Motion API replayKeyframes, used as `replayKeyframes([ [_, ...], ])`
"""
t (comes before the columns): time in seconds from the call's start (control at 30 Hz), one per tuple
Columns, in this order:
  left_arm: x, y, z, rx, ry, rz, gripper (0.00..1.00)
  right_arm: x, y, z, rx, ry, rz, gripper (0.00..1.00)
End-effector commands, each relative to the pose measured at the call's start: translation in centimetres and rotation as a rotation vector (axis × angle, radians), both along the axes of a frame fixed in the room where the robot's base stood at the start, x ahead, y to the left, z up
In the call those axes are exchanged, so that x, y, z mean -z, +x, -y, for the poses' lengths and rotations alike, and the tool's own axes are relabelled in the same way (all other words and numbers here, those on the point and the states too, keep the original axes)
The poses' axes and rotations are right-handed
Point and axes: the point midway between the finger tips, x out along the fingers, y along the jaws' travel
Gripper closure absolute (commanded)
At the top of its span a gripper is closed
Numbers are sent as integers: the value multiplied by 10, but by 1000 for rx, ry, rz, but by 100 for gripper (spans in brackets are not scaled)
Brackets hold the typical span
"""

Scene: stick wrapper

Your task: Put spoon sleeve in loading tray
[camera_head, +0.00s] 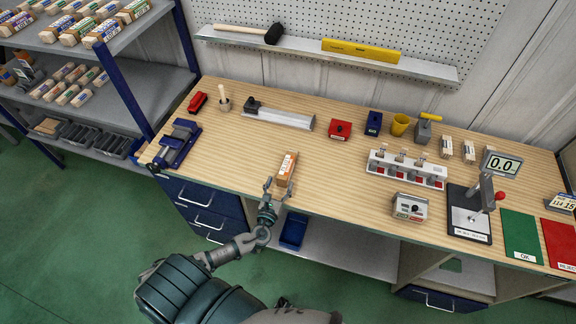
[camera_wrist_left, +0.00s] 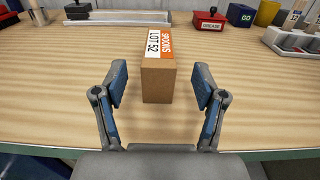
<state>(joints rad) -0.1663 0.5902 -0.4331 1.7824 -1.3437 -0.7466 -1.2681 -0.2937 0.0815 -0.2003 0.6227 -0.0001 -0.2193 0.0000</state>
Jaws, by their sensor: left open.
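The spoon sleeve (camera_head: 287,167) is a small brown box with an orange and white label. It stands on the workbench near the front edge. In the left wrist view the sleeve (camera_wrist_left: 158,78) reads SPOONS LOT 52. My left gripper (camera_head: 277,184) is open at the front edge of the bench, and its fingertips (camera_wrist_left: 159,84) stand either side of the sleeve's near face, with gaps on both sides. A long pale metal tray (camera_head: 287,119) with a black piece at its left end lies behind the sleeve; it looks like the loading tray. My right gripper is out of view.
A blue vise-like device (camera_head: 177,143) stands left. A red block (camera_head: 340,129) and a white rack (camera_head: 407,168) stand to the right. A scale (camera_head: 470,213) is farther right. The bench between sleeve and tray is clear.

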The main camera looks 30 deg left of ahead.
Motion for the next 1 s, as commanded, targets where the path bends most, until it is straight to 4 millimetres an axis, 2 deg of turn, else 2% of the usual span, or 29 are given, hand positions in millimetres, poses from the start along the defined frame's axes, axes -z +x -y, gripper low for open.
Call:
replayKeyframes([
  [0.1,-1,22,-5,-1,0,1,29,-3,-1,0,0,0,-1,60],
  [0.37,1,43,-10,1,1,1,29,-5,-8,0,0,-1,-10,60],
  [0.6,5,78,-20,1,1,0,29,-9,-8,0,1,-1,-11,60],
  [0.9,6,84,-21,3,1,-1,29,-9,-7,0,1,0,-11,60],
  [0.93,6,84,-21,3,1,-1,32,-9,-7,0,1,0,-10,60],
  [1.0,6,84,-21,2,1,-1,49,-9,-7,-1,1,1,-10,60],
])
